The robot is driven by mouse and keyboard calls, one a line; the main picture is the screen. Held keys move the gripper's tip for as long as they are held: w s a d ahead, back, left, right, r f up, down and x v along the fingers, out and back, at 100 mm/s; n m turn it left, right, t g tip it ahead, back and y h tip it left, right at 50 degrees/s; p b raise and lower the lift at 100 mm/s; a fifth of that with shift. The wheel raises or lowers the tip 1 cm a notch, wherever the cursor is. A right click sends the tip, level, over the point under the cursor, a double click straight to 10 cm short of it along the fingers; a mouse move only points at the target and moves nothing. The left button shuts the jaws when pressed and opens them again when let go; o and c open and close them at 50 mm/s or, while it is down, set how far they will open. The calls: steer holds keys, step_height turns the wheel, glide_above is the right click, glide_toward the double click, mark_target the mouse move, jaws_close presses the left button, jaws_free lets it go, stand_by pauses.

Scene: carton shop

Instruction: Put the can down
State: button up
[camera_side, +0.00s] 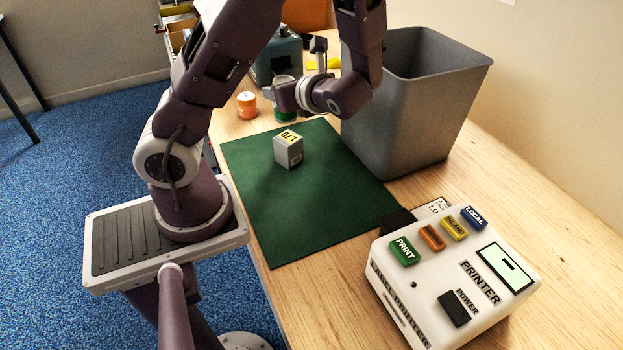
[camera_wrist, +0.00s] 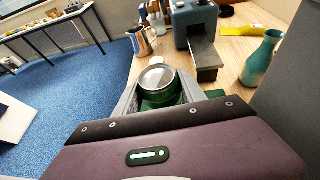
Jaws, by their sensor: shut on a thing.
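The can (camera_side: 284,114) is green with a silver top and is upright near the far edge of the green mat (camera_side: 310,215). In the wrist view the can's top (camera_wrist: 157,77) shows between the two fingers. My gripper (camera_side: 285,97) is shut on the can and hides its middle in the side view. I cannot tell whether the can's base touches the table or hangs just above it.
A grey box (camera_side: 288,151) sits on the mat. An orange-and-white pot (camera_side: 246,105) stands left of the can. A grey bin (camera_side: 405,125) stands right, a label printer (camera_side: 455,280) in front. A teal machine (camera_wrist: 195,22), metal pitcher (camera_wrist: 140,41) and teal bottle (camera_wrist: 261,62) stand beyond.

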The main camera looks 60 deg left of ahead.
steer(key=w+d+m+t, duration=0.2)
steer(key=d+m+t, duration=0.3)
steer(key=d, duration=1.1)
steer(key=shift+h, duration=0.4)
steer(key=f, duration=1)
steer(key=shift+s+d, duration=0.25)
steer(key=o, duration=1.3)
